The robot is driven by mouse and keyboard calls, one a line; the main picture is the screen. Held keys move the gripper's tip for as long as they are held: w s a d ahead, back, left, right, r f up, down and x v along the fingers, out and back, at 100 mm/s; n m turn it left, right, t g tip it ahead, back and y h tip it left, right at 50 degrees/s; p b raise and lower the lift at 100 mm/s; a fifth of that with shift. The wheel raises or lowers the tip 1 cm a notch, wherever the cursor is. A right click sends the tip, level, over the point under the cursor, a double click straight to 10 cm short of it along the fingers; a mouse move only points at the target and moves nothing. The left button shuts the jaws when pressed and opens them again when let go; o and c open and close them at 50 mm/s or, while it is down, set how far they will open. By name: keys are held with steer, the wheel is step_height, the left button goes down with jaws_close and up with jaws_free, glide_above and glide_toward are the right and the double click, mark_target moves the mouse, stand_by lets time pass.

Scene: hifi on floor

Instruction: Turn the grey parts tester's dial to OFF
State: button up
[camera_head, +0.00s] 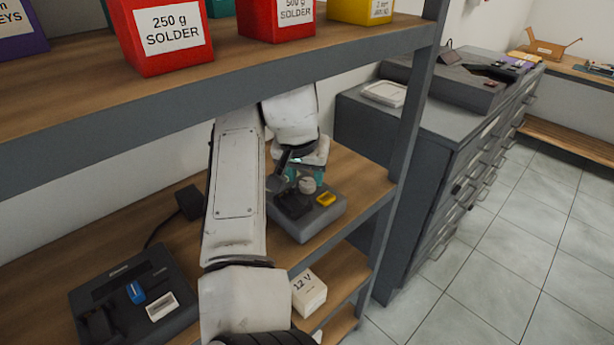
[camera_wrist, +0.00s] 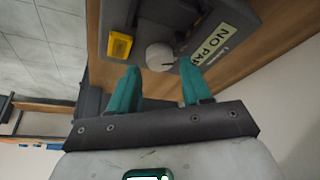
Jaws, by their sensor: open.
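The grey parts tester (camera_head: 315,216) sits on the middle shelf in the head view, partly hidden by my arm and gripper. Its pale round dial (camera_head: 307,185) and a yellow part (camera_head: 326,199) show on its top. In the wrist view, the dial (camera_wrist: 160,57) has a dark pointer line, and the yellow part (camera_wrist: 121,46) is left of it. A label reading "NO PA…" (camera_wrist: 222,42) is partly cut off; I cannot read any OFF mark. My gripper (camera_wrist: 160,80) has two teal fingers apart and empty, with the dial just beyond and between their tips, seemingly not touching.
A shelf (camera_head: 150,110) with red and yellow bins hangs above my arm. A shelf post (camera_head: 408,110) stands right of the tester. A black device (camera_head: 130,300) is at left on the same shelf, and a 12 V box (camera_head: 309,292) is below. Grey cabinets (camera_head: 400,150) stand at right.

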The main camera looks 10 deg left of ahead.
mark_target(308, 182)
steer(key=shift+x, duration=1.55)
steer(key=shift+c, duration=0.4)
steer(key=c, duration=0.7)
